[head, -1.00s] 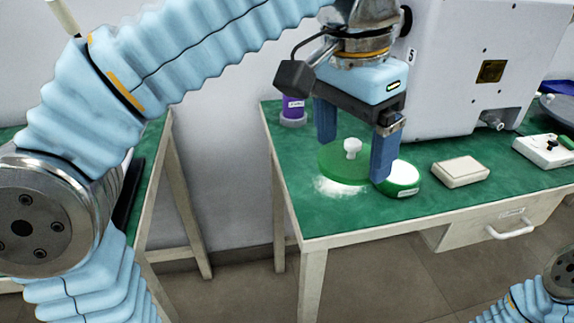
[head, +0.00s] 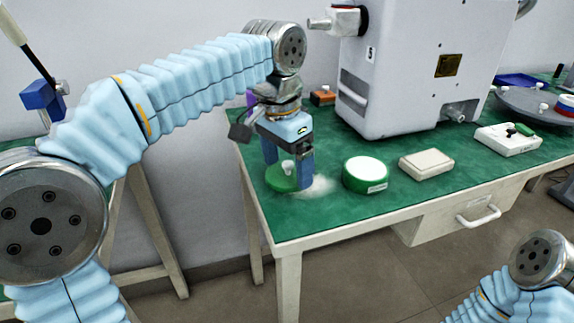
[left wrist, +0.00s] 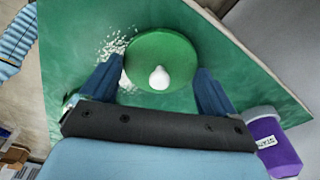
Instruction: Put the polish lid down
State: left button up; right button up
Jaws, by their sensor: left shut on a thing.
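The polish lid (head: 282,181) is a green disc with a white knob, low at the left end of the green bench. It also shows in the left wrist view (left wrist: 165,50), flat side on, between the fingers. My left gripper (head: 288,170) points down and is shut on the lid, a finger at either side. I cannot tell whether the lid touches the bench top. The polish tin (head: 365,174), green with a white top, stands uncovered to the right of the lid. My right gripper is out of view; part of that arm shows at the lower right.
White powder (head: 319,187) lies on the bench (head: 330,222) beside the lid. A purple-labelled container (left wrist: 277,142) stands close to one finger in the left wrist view. A cream block (head: 426,163) and a large white machine (head: 405,80) are further right. The bench's left edge is near.

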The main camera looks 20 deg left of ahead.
aim_at(281, 177)
pick_arm(q)
jog(key=shift+f, duration=0.15)
jog(key=o, duration=0.7)
jog(key=shift+o, duration=0.2)
notch_tip(281, 177, up, 12)
jog(key=s+p, duration=0.1)
jog(key=p, duration=0.2)
jog(key=shift+s+a+p, duration=0.15)
jog(key=shift+a+p, duration=0.15)
jog(key=shift+a, duration=0.1)
